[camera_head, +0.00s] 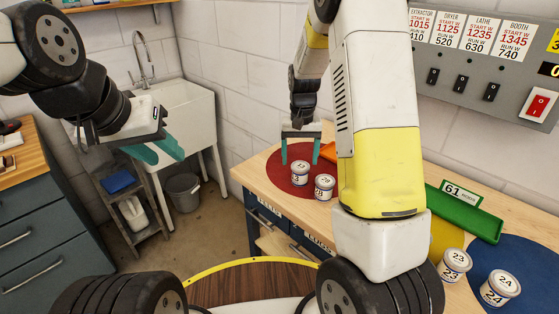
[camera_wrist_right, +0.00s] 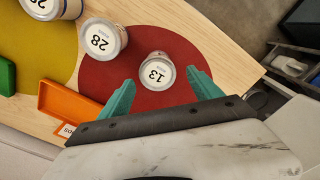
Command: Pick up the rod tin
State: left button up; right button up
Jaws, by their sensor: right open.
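Several white tins with numbered lids stand on the bench; I cannot read the word "rod" on any. Tin 13 (camera_head: 300,172) and tin 28 (camera_head: 324,187) stand on the red disc (camera_head: 280,185). Tins 23 (camera_head: 454,265) and 24 (camera_head: 500,288) stand at the right. My right gripper (camera_head: 301,162) is open above the red disc, near tin 13. In the right wrist view, tin 13 (camera_wrist_right: 157,72) lies between and just beyond the open fingers (camera_wrist_right: 162,80); tin 28 (camera_wrist_right: 104,40) is left of them. My left gripper (camera_head: 168,158) is open and empty, away from the bench.
An orange tray (camera_wrist_right: 72,106) lies beside the red disc. A green tray (camera_head: 462,212) with a 61 sign lies farther right, near a yellow disc (camera_head: 445,238) and blue disc (camera_head: 525,262). A switch panel (camera_head: 470,80) is on the wall. A sink (camera_head: 180,110) stands left.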

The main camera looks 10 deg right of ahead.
aim_at(300, 166)
notch_tip(300, 166, down, 7)
jog(key=shift+d, duration=0.15)
jog(key=c, duration=1.5)
jog(key=shift+o, duration=0.2)
jog(key=shift+r, duration=0.1)
